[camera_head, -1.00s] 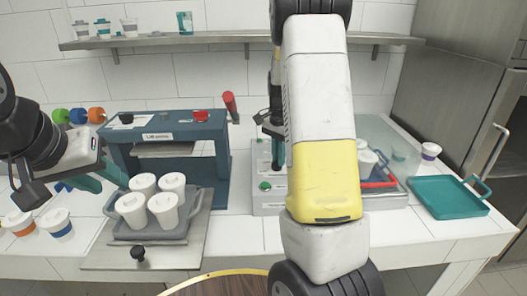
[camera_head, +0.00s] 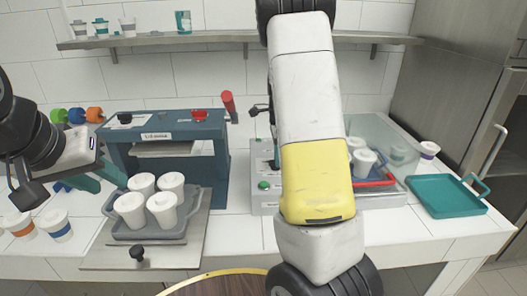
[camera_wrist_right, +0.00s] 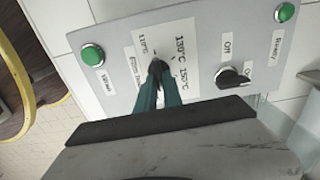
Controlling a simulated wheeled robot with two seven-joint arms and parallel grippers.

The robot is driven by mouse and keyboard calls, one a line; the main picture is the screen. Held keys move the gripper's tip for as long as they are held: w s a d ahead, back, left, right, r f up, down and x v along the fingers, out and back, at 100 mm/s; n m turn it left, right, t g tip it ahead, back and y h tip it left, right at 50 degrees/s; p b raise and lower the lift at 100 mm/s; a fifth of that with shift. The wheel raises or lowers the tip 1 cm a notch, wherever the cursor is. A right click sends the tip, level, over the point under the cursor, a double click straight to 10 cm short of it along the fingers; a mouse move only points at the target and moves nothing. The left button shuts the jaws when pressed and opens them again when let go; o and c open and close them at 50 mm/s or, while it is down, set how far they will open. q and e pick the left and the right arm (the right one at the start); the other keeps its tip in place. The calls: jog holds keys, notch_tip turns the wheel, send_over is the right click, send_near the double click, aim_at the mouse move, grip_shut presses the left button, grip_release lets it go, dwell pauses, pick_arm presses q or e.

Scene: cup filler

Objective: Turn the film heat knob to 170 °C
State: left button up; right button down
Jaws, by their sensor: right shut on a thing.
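In the right wrist view the film heat knob (camera_wrist_right: 157,64) sits on a grey control panel (camera_wrist_right: 196,28). The teal fingers of my right gripper (camera_wrist_right: 158,68) are shut on it and hide most of it, so I cannot read its pointer. Labels for 110 °C, 130 °C and 150 °C show on the white scale plate (camera_wrist_right: 150,38); I cannot make out a 170 °C mark. My left gripper (camera_head: 100,180) is open and empty, left of the lid press (camera_head: 165,123).
A black On/Off switch (camera_wrist_right: 232,77) and two green buttons, one on the left (camera_wrist_right: 92,54) and one on the right (camera_wrist_right: 285,12), are on the panel. A grey tray (camera_head: 122,234) holds several white cups. A teal tray (camera_head: 445,197) lies at right.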

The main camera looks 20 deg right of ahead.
jog(key=shift+m, duration=0.3)
jog(key=c, duration=1.5)
grip_release()
notch_tip(320, 180, up, 7)
jog(key=shift+f, duration=0.15)
jog(key=shift+r, duration=0.6)
